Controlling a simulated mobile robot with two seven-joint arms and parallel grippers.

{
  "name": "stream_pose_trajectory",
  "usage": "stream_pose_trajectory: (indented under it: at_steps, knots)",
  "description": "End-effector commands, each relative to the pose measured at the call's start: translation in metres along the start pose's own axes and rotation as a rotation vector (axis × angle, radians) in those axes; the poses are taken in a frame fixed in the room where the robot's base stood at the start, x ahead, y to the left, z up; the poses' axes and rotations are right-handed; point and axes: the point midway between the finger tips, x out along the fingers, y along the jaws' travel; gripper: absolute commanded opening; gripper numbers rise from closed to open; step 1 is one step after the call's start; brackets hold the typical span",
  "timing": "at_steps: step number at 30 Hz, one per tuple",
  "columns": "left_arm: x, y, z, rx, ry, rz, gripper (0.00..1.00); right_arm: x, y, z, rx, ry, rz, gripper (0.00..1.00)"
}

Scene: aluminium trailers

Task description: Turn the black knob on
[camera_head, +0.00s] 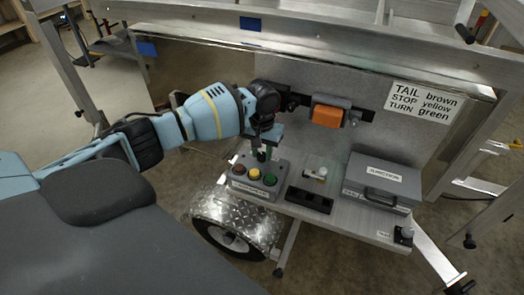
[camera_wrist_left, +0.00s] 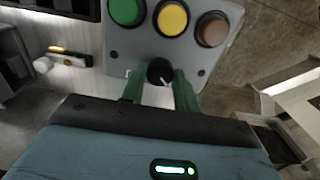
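The black knob (camera_wrist_left: 160,72) with a white pointer mark is on the face of a grey button box, below a green button (camera_wrist_left: 126,10), a yellow button (camera_wrist_left: 173,18) and a brown button (camera_wrist_left: 212,29). My left gripper (camera_wrist_left: 160,84) has its green fingers on both sides of the knob, right up against it, and looks shut on it. In the head view my left gripper (camera_head: 262,152) points down at the back of the button box (camera_head: 250,191) and hides the knob. My right gripper is not in view.
The box stands on a metal shelf of the trailer. To its right are a black switch block (camera_head: 310,200), a small fitting with a white knob (camera_head: 320,173) and a grey junction case (camera_head: 380,182). An orange lamp (camera_head: 327,115) is on the panel behind.

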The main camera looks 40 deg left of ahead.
Motion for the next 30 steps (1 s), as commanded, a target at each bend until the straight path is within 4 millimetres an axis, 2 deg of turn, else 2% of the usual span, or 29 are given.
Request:
stream_pose_trajectory:
  at_steps: [1,3,4,14,20,30]
  knots:
    - [0.0,0.0,0.0,0.0,0.0,0.0,0.18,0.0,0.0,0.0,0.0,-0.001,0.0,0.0]
    - [0.0,0.0,0.0,0.0,0.0,0.0,0.09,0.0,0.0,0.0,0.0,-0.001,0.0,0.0]
    - [0.0,0.0,0.0,0.0,0.0,0.0,0.07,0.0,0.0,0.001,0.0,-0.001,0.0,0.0]
    - [-0.002,0.0,0.0,0.053,0.0,0.001,0.07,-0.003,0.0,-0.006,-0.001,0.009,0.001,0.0]
    - [-0.003,0.001,0.0,0.176,0.001,0.002,0.07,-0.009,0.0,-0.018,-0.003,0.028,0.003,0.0]
    - [-0.002,0.001,0.0,0.486,0.0,0.002,0.07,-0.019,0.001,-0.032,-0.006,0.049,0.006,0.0]
